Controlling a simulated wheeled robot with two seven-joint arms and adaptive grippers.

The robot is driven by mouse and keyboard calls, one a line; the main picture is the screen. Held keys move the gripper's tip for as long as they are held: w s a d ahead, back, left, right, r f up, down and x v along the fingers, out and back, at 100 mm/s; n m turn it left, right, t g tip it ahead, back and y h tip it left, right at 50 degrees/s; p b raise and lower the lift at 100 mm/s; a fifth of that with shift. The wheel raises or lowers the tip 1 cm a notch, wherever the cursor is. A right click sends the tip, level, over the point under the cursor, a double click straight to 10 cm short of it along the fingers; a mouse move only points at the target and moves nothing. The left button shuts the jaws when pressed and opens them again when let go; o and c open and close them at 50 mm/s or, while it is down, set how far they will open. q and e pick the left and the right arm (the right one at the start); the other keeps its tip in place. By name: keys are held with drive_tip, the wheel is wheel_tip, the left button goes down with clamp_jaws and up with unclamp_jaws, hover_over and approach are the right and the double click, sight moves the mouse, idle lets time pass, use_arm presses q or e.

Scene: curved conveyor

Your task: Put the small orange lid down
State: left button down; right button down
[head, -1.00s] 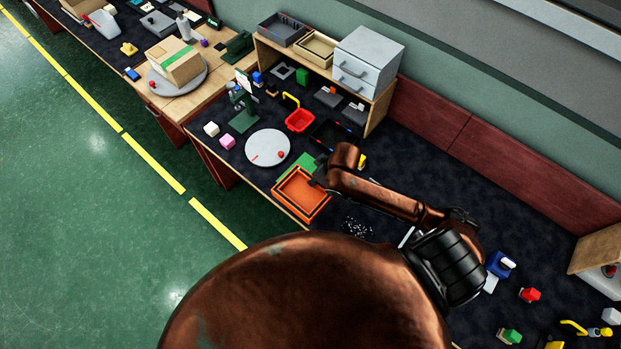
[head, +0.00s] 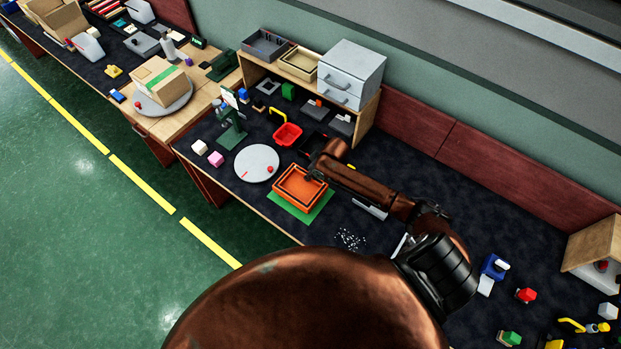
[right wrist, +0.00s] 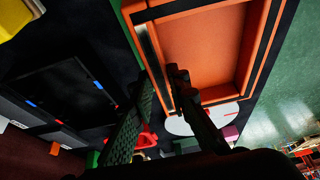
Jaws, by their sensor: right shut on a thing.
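The small orange lid (head: 300,188) looks like a shallow tray with a raised rim. In the head view it is over a green mat (head: 308,213), which shows along its near and right sides. I cannot tell whether the lid touches the mat. My right gripper (head: 312,176) is at the lid's far right edge. In the right wrist view the lid (right wrist: 205,48) fills the upper middle, and the fingers of the gripper (right wrist: 163,100) are shut on its side wall. My left gripper is not in view.
A round white plate (head: 256,163) with a small red piece lies left of the lid. A red bin (head: 287,135) and a dark tray (head: 313,145) are behind it. White bits (head: 350,238) are scattered to the right. A drawer cabinet (head: 350,74) stands on a shelf at the back.

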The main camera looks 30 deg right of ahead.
drive_tip(key=shift+f, duration=1.55)
drive_tip(key=shift+f, duration=0.1)
drive_tip(key=c, duration=1.8)
unclamp_jaws()
drive_tip(key=shift+c, duration=0.2)
drive_tip(key=p+v, duration=0.1)
drive_tip(key=v, duration=1.1)
